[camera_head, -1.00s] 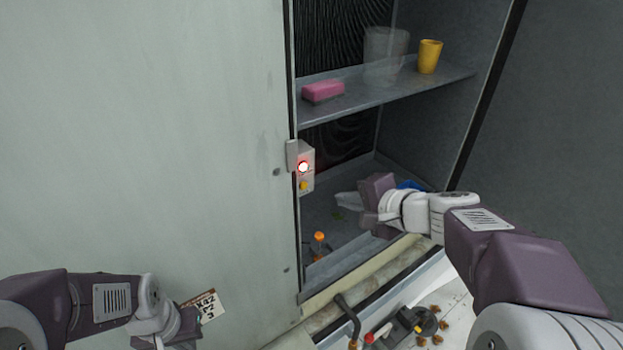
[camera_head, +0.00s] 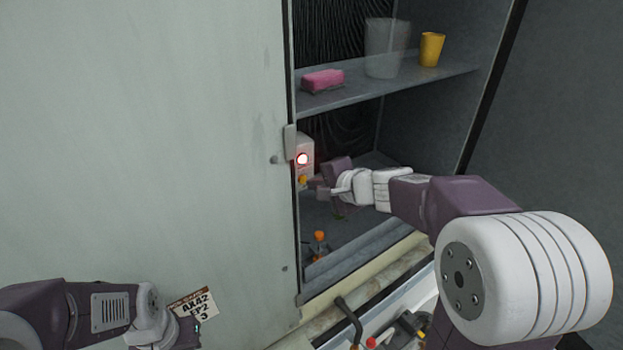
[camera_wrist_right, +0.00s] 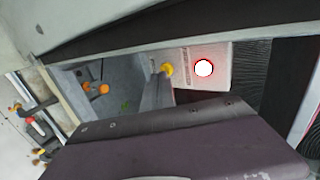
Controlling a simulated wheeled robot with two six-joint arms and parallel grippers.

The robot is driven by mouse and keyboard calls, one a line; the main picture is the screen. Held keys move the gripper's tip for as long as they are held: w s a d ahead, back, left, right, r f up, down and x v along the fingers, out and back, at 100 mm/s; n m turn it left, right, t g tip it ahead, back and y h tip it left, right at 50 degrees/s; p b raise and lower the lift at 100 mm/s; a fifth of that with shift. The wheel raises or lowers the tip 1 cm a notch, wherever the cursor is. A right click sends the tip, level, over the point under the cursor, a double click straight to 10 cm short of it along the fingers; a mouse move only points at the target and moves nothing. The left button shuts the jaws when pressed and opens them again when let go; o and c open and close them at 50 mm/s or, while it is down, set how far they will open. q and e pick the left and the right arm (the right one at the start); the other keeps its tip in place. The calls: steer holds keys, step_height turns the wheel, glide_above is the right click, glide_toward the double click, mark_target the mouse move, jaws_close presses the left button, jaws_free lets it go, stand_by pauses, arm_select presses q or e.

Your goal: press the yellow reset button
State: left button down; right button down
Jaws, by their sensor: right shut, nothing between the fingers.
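The yellow reset button (camera_head: 302,180) is on the lower part of a pale control box (camera_head: 306,148) just inside the cabinet opening, below a lit red-and-white lamp (camera_head: 302,159). In the right wrist view the yellow button (camera_wrist_right: 167,69) shows beside the lamp (camera_wrist_right: 204,68). My right gripper (camera_head: 314,186) is shut and empty, its tips close to the button's right side. In the wrist view its fingers (camera_wrist_right: 160,88) reach up to the button; I cannot tell whether they touch. My left gripper (camera_head: 190,338) is at the lower left, holding or beside a labelled card (camera_head: 195,303); its jaws are unclear.
A large pale door panel (camera_head: 150,150) covers the left. A shelf (camera_head: 400,86) above my right arm carries a pink block (camera_head: 323,79), a clear container (camera_head: 386,50) and a yellow cup (camera_head: 431,50). An orange-capped bottle (camera_head: 319,242) stands on the cabinet floor.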

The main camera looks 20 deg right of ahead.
steer(key=shift+w+a, duration=0.4)
steer(key=shift+w, duration=0.45)
arm_select(q)
steer(key=shift+r, duration=0.4)
